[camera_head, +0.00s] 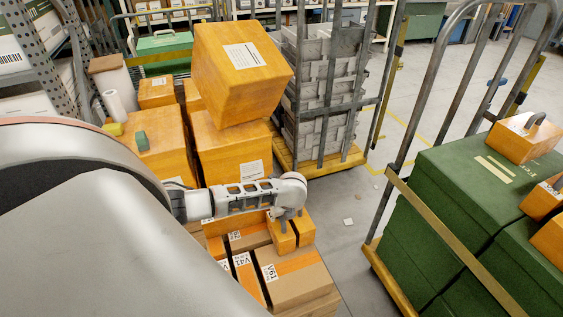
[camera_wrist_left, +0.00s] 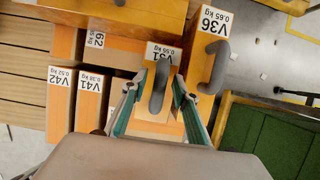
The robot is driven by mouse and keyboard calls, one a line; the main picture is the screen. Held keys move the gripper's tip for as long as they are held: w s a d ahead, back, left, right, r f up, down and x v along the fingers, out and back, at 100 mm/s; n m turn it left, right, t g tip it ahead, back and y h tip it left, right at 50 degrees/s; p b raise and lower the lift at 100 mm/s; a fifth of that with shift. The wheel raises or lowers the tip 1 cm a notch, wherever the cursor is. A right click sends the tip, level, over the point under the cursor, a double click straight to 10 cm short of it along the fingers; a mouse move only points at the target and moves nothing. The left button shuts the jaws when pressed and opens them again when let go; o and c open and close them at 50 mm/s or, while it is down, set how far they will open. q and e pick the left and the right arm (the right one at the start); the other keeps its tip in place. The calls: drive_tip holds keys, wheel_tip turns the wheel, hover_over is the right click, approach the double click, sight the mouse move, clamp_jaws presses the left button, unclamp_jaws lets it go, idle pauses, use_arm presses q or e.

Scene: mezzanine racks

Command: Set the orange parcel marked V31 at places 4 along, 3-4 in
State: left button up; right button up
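The orange parcel V31 (camera_wrist_left: 157,108) is a narrow upright box with a dark grey handle on top, seen in the left wrist view. My left gripper (camera_wrist_left: 156,84) has its two fingers apart, one on each side of the handle, with visible gaps to it. In the head view my left gripper (camera_head: 290,213) is low over two small orange parcels, and V31 (camera_head: 283,240) seems to be the left one. Orange parcel V36 (camera_wrist_left: 207,55), with a similar handle, stands close to its right. My right gripper is not in view.
Parcels V41 (camera_wrist_left: 90,101) and V42 (camera_wrist_left: 59,101) stand to the left. Box V61 (camera_head: 295,280) lies in front. Large orange boxes (camera_head: 240,75) are stacked behind.

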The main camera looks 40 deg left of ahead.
use_arm(q)
drive_tip(key=v, duration=1.2)
drive_tip(key=s+d+f+n+t+h, duration=0.2)
drive_tip(key=s+d+f+n+h, duration=0.15)
drive_tip(key=d+f, duration=0.4)
drive_tip(key=s+d+f+n+t+h, duration=0.15)
drive_tip(key=s+d+f+n, duration=0.3)
drive_tip(key=d, duration=0.55)
drive_tip(key=s+d+r+n+t+h, duration=0.1)
drive_tip(key=s+r+n+t, duration=0.1)
drive_tip(key=s+n+t, duration=0.3)
drive_tip(key=s+n, duration=0.4)
drive_tip(key=n, duration=0.2)
drive_tip(key=shift+d, duration=0.35)
